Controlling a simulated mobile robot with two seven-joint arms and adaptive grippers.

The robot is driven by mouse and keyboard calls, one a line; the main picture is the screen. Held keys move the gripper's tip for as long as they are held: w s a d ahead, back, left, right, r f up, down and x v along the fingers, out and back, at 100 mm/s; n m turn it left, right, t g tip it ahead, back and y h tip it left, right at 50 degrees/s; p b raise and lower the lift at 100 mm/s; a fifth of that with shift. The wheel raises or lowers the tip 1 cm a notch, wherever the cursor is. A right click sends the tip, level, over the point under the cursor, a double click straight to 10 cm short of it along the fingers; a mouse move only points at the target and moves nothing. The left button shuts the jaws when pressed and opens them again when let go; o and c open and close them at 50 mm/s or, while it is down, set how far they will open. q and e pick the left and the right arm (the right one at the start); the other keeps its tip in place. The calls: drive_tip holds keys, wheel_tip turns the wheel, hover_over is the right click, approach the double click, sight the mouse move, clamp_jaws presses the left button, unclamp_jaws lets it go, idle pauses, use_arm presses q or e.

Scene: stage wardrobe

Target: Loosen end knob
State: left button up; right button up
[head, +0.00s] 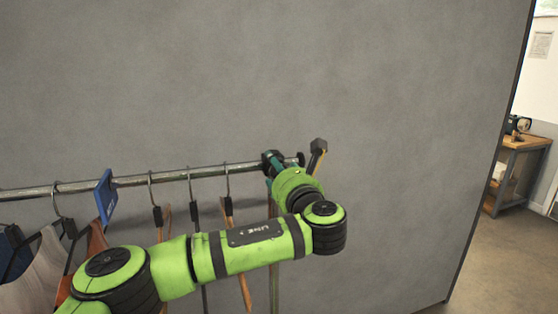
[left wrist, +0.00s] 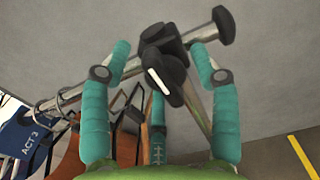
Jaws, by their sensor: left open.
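The end knob (left wrist: 168,84) is black with a white stripe. In the left wrist view it sits on a black clamp (left wrist: 160,40) near the end of the metal rail (left wrist: 70,98). The rail also shows in the head view (head: 130,179). My left gripper (left wrist: 160,52) is open, with one teal finger on each side of the clamp and knob; I see no clear contact. In the head view my left gripper (head: 292,163) is at the rail's right end, and my green wrist partly hides the knob area. My right gripper is not in view.
Several hangers with clothes hang on the rail left of the clamp, with a blue tag (head: 104,198) that reads ACT 3 in the wrist view. A grey wall panel (head: 400,130) stands behind. A wooden workbench (head: 525,143) stands far right. The space right of the rail end looks clear.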

use_arm(q)
drive_tip(key=shift+w, duration=0.3)
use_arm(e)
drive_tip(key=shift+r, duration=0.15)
